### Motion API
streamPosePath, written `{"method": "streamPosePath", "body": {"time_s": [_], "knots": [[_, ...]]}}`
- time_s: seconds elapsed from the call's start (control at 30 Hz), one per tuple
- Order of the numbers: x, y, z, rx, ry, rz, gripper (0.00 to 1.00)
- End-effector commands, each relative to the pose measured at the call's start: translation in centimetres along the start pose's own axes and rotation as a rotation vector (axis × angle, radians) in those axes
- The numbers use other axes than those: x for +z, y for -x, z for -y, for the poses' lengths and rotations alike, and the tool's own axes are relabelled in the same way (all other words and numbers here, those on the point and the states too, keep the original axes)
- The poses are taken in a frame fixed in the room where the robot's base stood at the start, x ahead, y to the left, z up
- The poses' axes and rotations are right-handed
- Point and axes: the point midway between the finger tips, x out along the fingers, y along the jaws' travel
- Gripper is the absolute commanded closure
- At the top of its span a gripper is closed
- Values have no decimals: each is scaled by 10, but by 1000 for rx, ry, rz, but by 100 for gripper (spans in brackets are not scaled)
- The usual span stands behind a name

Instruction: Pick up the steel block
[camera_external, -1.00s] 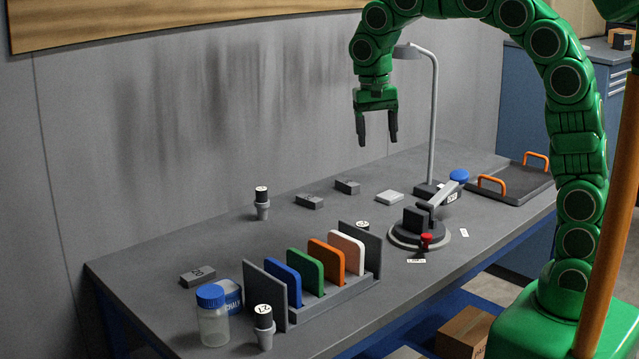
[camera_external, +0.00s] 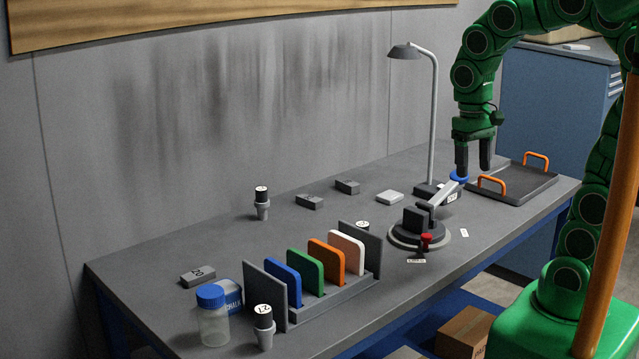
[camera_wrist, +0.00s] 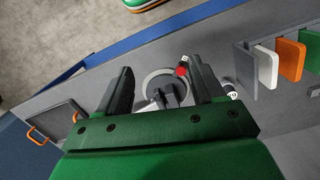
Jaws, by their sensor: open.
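Several small blocks lie on the grey bench, and I cannot tell which is the steel one. Two dark grey blocks, one (camera_external: 309,202) and another (camera_external: 347,187), lie near the wall. A pale block (camera_external: 390,197) lies right of them. A dark grey block marked 20 (camera_external: 198,277) lies at the far left. My gripper (camera_external: 474,160) is open with nothing visible between its fingers. It hangs above the right part of the bench, beside the lamp and the blue-topped item. In the wrist view my gripper (camera_wrist: 160,72) points toward a round fixture (camera_wrist: 168,92).
The round fixture with a red knob (camera_external: 426,240) stands near the front edge. A tray (camera_external: 520,183) with orange handles is at the right end. A desk lamp (camera_external: 433,120) stands behind. A rack (camera_external: 335,297) of coloured plates, a jar (camera_external: 212,318) and labelled cups stand left.

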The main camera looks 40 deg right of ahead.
Motion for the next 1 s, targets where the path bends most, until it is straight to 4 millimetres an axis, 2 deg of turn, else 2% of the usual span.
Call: {"method": "streamPosePath", "body": {"time_s": [0.1,0.23,0.47,0.67,1.0], "knots": [[10,-15,-3,-24,11,-9,32],[9,-29,2,-63,4,-39,32],[-16,-46,26,-161,-72,-101,32],[-58,-58,64,-300,-219,-152,32],[-152,-66,135,-622,-614,-170,32]]}}
